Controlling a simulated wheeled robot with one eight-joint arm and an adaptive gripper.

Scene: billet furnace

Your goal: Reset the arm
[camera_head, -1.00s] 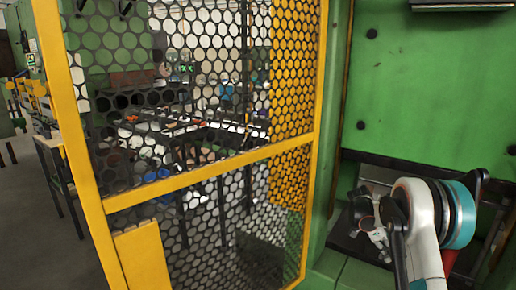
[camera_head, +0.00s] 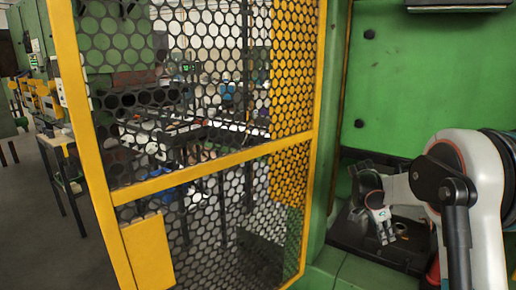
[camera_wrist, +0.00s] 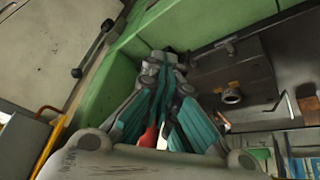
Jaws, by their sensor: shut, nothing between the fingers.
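My gripper (camera_head: 387,240) hangs below my white and dark arm at the right of the head view, in front of a dark recess in the green machine. In the wrist view, my gripper (camera_wrist: 166,62) has its grey and teal fingers drawn together at the tips. Nothing shows between them. A dark tray-like surface (camera_head: 400,258) lies beneath and behind the gripper in the head view. I cannot tell whether the gripper touches it.
A yellow-framed mesh door (camera_head: 210,170) stands left of the arm. The green machine wall (camera_head: 430,90) rises behind the arm. A dark panel with a round fitting (camera_wrist: 231,96) is right of the fingers in the wrist view. Open floor (camera_head: 50,230) lies far left.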

